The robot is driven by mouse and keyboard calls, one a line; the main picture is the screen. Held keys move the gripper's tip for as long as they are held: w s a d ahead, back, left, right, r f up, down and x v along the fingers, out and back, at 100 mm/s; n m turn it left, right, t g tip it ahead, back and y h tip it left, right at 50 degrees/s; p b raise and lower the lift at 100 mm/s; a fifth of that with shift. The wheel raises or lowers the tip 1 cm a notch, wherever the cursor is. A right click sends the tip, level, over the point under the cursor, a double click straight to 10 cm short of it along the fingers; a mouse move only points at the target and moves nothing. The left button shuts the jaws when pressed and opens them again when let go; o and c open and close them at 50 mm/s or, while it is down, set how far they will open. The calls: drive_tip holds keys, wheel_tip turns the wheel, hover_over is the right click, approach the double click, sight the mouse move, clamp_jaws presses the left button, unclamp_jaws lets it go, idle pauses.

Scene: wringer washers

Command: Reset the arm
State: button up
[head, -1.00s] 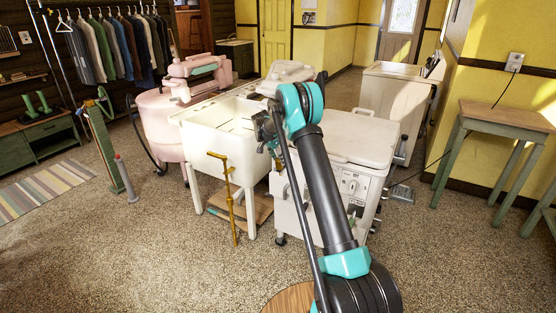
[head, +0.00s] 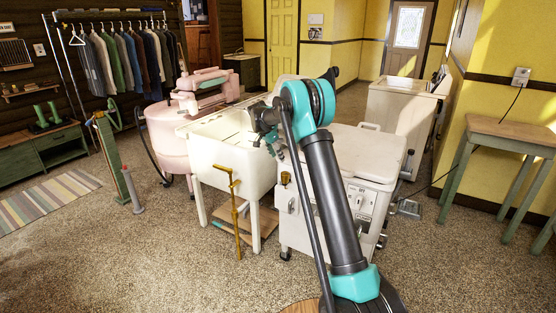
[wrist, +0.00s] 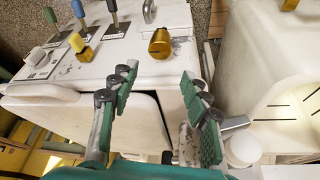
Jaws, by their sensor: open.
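My gripper (wrist: 160,80) is open and empty in the wrist view, its two green-padded fingers spread apart. It hangs above the white cabinet washer's lid and control panel. In the head view my gripper (head: 271,143) is small and partly hidden by my arm, between the white sink and the white washer (head: 355,150). I cannot tell whether a finger touches the washer.
The white sink (head: 214,155) stands left of the washer, with a brass pump-like stand (head: 237,215) before it. A pink wringer washer (head: 166,135) is behind. A wooden table (head: 500,131) stands at right. The front left floor (head: 130,265) is clear.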

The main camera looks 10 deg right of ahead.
drive_tip(key=s+d+r+n+y, duration=0.1)
drive_tip(key=s+d+n, duration=0.1)
drive_tip(key=s, duration=0.6)
drive_tip(key=s+d+r+n, duration=0.2)
drive_tip(key=s+d, duration=0.1)
drive_tip(key=s, duration=0.4)
drive_tip(key=s+d+r+n+y, duration=0.1)
drive_tip(key=s+d, duration=0.1)
drive_tip(key=s, duration=0.6)
drive_tip(key=s+f+n+t, duration=0.1)
drive_tip(key=s+f+n, duration=0.2)
drive_tip(key=s, duration=1.2)
drive_tip(key=s+d+f+n+y, duration=0.1)
drive_tip(key=s+f+n, duration=0.2)
drive_tip(key=s, duration=1.2)
wheel_tip(320, 180, down, 2)
drive_tip(key=shift+d+f+t+y, duration=0.25)
drive_tip(key=shift+t+y, duration=0.05)
drive_tip(key=shift+t, duration=0.1)
drive_tip(key=shift+w+r, duration=0.1)
drive_tip(key=shift+w, duration=0.05)
